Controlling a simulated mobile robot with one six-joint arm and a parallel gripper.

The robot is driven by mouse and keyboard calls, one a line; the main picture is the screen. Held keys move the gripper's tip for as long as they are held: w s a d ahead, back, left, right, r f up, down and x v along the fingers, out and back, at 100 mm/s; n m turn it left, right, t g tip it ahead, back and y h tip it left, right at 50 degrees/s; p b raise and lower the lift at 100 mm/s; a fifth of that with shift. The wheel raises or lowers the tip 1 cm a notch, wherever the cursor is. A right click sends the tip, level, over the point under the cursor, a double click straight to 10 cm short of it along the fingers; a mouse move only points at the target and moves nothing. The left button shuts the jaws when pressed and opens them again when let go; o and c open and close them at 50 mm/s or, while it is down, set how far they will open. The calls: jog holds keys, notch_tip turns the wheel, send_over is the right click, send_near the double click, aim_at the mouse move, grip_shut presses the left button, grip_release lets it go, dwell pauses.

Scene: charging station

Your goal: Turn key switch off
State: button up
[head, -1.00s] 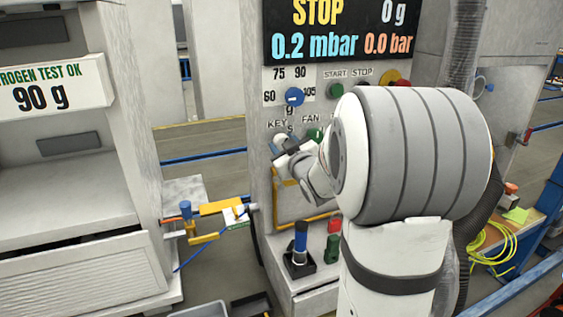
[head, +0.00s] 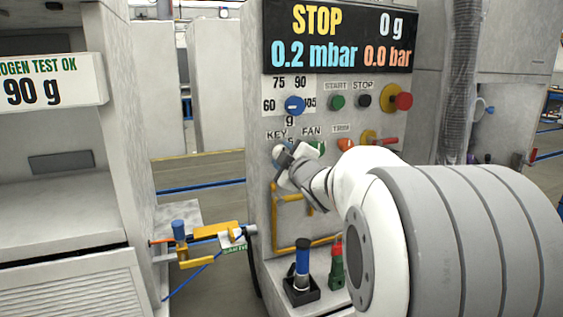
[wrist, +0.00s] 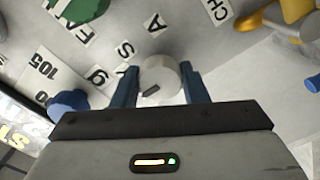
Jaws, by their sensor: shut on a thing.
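The key switch (wrist: 160,76) is a pale round knob with a dark slot on the grey panel, seen in the wrist view. The two blue fingers of my gripper (wrist: 159,84) stand on either side of it, shut on it. In the head view my gripper (head: 287,158) is at the panel below the KEY label (head: 276,135). There it mostly hides the switch.
A blue dial (head: 294,105) sits just above. A green START button (head: 338,102), black STOP button (head: 364,101) and red knob (head: 403,101) are to the right. A yellow pipe frame (head: 275,225) is below. A blue-and-black handle (head: 302,262) stands on the ledge.

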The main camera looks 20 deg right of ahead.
dwell(0.4)
jog(key=o, duration=1)
jog(key=shift+c, duration=0.2)
jog(key=s, duration=0.7)
jog(key=shift+s+p, duration=0.35)
jog(key=shift+s, duration=0.05)
